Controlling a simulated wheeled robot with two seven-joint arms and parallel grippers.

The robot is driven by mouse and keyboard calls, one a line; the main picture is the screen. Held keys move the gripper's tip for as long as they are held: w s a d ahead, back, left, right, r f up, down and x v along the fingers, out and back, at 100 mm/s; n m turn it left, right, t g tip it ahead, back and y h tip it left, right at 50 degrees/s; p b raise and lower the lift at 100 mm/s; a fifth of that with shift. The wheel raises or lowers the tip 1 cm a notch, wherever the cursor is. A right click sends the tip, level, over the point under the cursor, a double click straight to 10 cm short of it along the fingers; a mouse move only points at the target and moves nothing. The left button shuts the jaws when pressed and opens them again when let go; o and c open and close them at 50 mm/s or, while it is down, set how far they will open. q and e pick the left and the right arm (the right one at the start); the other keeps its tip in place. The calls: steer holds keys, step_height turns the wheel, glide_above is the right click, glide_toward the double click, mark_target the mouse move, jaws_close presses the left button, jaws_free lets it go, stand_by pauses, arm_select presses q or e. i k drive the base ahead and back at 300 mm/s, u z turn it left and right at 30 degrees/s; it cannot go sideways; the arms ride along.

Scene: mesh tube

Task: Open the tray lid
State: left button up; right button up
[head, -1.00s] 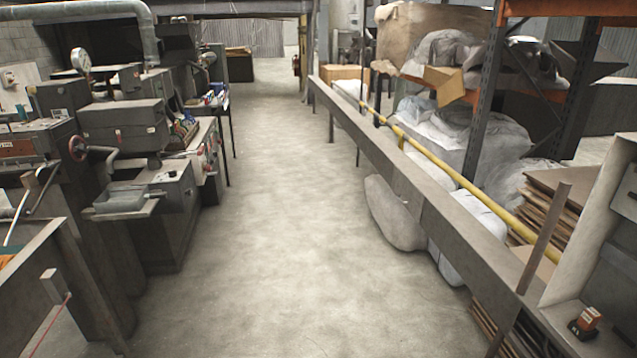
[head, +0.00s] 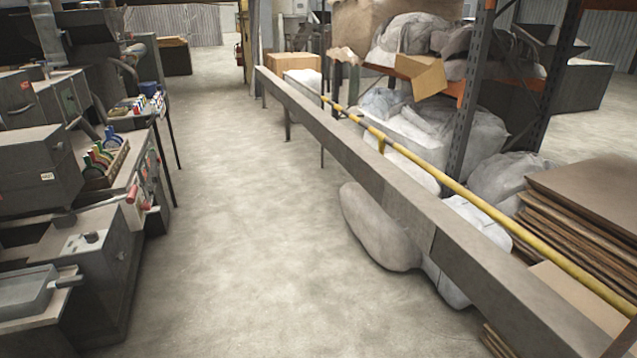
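No tray with a lid can be made out for certain in the head view. A grey shallow tray-like part (head: 28,292) sits on the machine at the lower left; I cannot tell whether it has a lid. Neither of my grippers is in view.
A clear concrete aisle (head: 235,215) runs ahead. Grey machines (head: 75,265) line the left side. On the right are a long grey beam (head: 395,205), a yellow rail (head: 470,196), white sacks (head: 380,228), stacked brown boards (head: 590,190) and a shelf upright (head: 470,95).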

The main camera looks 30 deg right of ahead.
mark_target(421, 230)
steer(key=z, duration=0.35)
steer(key=i, duration=1.9)
steer(key=z, duration=1.9)
steer(key=i, duration=1)
steer(key=z, duration=0.8)
